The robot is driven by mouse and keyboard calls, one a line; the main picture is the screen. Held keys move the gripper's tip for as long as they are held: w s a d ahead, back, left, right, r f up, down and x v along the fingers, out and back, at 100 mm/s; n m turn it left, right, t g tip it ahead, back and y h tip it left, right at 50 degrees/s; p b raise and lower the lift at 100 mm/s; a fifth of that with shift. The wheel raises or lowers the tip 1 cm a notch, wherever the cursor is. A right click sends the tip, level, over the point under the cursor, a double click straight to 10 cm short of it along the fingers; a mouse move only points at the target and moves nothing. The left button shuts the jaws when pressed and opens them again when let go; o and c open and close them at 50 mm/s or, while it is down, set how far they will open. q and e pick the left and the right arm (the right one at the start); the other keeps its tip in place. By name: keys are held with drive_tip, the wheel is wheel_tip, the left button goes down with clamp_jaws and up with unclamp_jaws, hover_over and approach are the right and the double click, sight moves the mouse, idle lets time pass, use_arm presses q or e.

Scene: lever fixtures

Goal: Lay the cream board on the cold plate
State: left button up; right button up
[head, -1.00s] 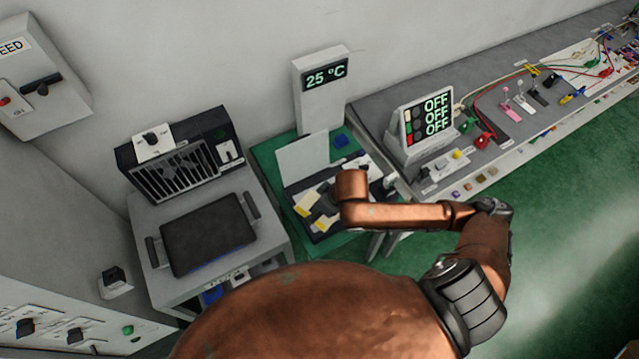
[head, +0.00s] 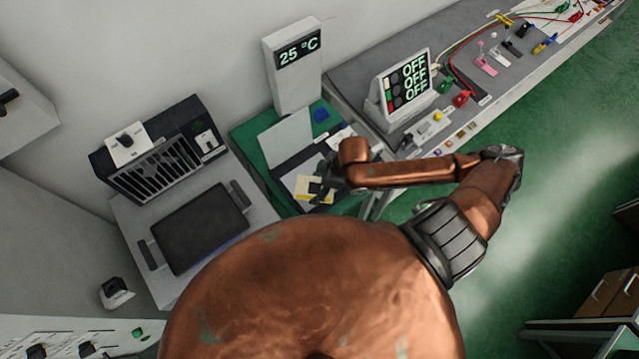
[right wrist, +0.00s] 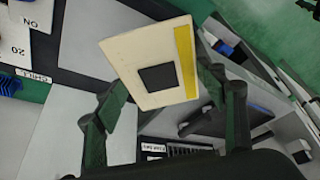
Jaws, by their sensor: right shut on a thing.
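The cream board (right wrist: 140,75), with a black square and a yellow strip along one edge, is in my right gripper (right wrist: 165,118) in the right wrist view. The gripper's two dark fingers are at either side of it, shut on it. In the head view the cream board (head: 309,186) shows beside the right gripper (head: 322,184), over the dark unit on the green table. A grey plate surface (right wrist: 88,35) near a CHILL label, seemingly the cold plate, shows behind the board in the wrist view. The board covers part of it; contact cannot be told. My left gripper is not in view.
A pale upright panel (head: 286,138) stands at the unit's back left, with a 25 °C display (head: 298,52) behind. A black-topped device (head: 200,228) is at left. A sign reading OFF (head: 402,88) stands on the right bench.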

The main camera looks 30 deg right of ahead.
sight(319, 180)
drive_tip(key=w+d+f, duration=0.2)
drive_tip(key=f, duration=0.1)
drive_tip(key=w+d+f, duration=0.1)
drive_tip(key=f, duration=0.1)
drive_tip(key=shift+w+d, duration=0.1)
drive_tip(key=shift+w, duration=0.1)
drive_tip(key=shift+w+d+f, duration=0.25)
drive_tip(key=shift+w+f, duration=0.05)
drive_tip(key=shift+f, duration=0.2)
drive_tip(key=shift+f+p, duration=0.55)
drive_tip(key=shift+f, duration=1.05)
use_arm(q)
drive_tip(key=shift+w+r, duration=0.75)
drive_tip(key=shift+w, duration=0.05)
use_arm(e)
drive_tip(key=o, duration=1.2)
drive_tip(key=shift+f, duration=0.1)
use_arm(q)
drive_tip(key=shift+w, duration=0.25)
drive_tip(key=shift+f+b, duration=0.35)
drive_tip(key=shift+b, duration=0.05)
use_arm(e)
drive_tip(key=v, duration=1.2)
